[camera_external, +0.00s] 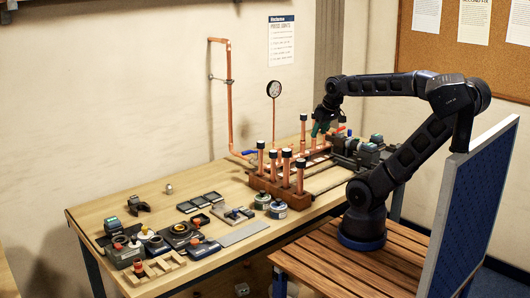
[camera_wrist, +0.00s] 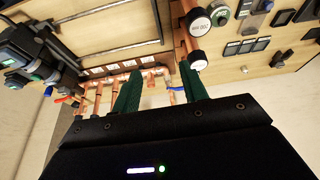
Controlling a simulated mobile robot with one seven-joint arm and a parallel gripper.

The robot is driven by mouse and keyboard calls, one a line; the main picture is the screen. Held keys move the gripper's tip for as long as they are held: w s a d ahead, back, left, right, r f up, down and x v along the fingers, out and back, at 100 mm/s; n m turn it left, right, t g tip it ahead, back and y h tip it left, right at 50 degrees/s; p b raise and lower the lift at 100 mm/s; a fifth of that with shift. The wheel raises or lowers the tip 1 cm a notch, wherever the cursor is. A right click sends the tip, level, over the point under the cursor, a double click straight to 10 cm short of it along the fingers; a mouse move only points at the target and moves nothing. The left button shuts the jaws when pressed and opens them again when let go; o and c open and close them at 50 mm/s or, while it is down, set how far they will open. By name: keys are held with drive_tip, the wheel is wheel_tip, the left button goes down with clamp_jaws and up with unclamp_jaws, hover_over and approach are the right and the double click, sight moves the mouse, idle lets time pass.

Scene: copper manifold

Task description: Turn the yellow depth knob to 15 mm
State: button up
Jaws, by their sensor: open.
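I cannot make out a yellow depth knob or a depth scale in either view. My gripper (camera_external: 319,128) is above the back part of the workbench, close to the copper pipework. In the wrist view my gripper (camera_wrist: 158,78) shows two green fingers spread apart with nothing held between them. Beyond the fingers lie copper pipes (camera_wrist: 150,73) and small white labels. A dark machine with green-topped parts (camera_external: 368,147) stands right of my gripper. It also shows at the left of the wrist view (camera_wrist: 30,62).
Copper posts with dark caps (camera_external: 286,165) stand upright left of my gripper. A pipe with a round gauge (camera_external: 273,90) rises behind. Several tools, dark trays and small devices (camera_external: 180,232) crowd the left of the wooden workbench (camera_external: 120,215). Two parallel rods (camera_wrist: 105,20) cross the wrist view.

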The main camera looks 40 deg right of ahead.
drive_tip(key=w+a+r+n+g, duration=0.1)
drive_tip(key=w+a+r+n, duration=0.2)
drive_tip(key=w+a, duration=0.7)
drive_tip(key=w+a+r+n+g, duration=0.15)
drive_tip(key=w+a+n, duration=0.25)
drive_tip(key=w+a, duration=0.7)
drive_tip(key=n+g, duration=0.2)
drive_tip(key=n, duration=0.7)
hover_over(144, 227)
wheel_tip(144, 227, down, 20)
drive_tip(key=r, duration=0.1)
wheel_tip(144, 227, down, 11)
drive_tip(key=shift+d+r, duration=0.1)
clamp_jaws()
